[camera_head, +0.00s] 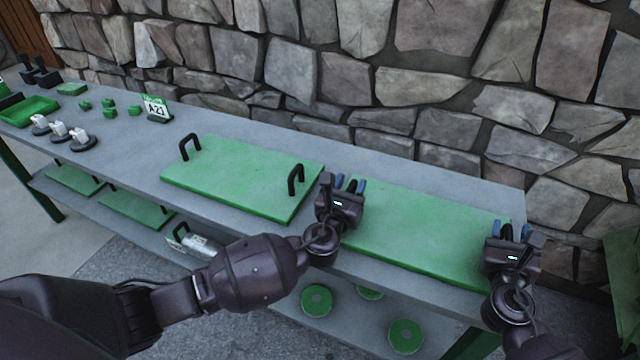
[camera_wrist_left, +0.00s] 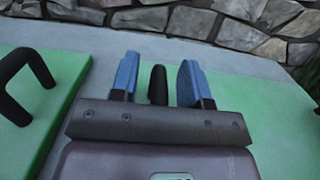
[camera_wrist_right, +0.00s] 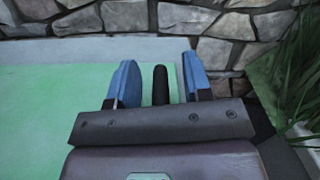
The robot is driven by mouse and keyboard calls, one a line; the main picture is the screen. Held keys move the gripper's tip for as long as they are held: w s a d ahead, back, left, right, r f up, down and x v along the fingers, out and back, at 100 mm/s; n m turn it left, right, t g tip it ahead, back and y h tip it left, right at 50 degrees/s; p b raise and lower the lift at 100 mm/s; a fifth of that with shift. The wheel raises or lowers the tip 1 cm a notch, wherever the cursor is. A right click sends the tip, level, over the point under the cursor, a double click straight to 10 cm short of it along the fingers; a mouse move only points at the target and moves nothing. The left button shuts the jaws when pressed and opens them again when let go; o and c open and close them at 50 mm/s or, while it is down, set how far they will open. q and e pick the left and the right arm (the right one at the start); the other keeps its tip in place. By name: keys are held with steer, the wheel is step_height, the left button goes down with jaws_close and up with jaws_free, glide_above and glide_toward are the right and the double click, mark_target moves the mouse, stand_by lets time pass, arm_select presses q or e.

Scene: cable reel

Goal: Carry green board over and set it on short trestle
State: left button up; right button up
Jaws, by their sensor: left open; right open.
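A flat green board (camera_head: 425,228) lies on the right part of the grey bench (camera_head: 375,165). My left gripper (camera_head: 351,186) is open at the board's left end. Its blue fingers stand on either side of a black handle (camera_wrist_left: 158,85), apart from it. My right gripper (camera_head: 515,230) is open at the board's right end. Its fingers stand on either side of the other black handle (camera_wrist_right: 160,85). A second green board (camera_head: 240,178) with two black handles lies to the left. I cannot make out a short trestle in these views.
An A21 sign (camera_head: 156,107), green blocks (camera_head: 108,108), white-topped parts (camera_head: 78,137) and a green tray (camera_head: 28,110) sit on the far left of the bench. A lower shelf (camera_head: 200,232) holds more green boards and discs. A stone wall (camera_head: 350,60) runs behind the bench.

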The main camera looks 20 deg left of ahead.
arm_select(q)
steer(key=shift+s, duration=0.1)
steer(key=s, duration=0.7)
steer(key=s+f, duration=0.1)
steer(key=s, duration=0.3)
steer(key=shift+s, duration=0.4)
arm_select(e)
steer(key=shift+s, duration=0.1)
steer(key=s, duration=0.8)
steer(key=s+f, duration=0.1)
steer(key=s, duration=0.2)
steer(key=shift+s+a, duration=0.1)
steer(key=shift+s, duration=0.3)
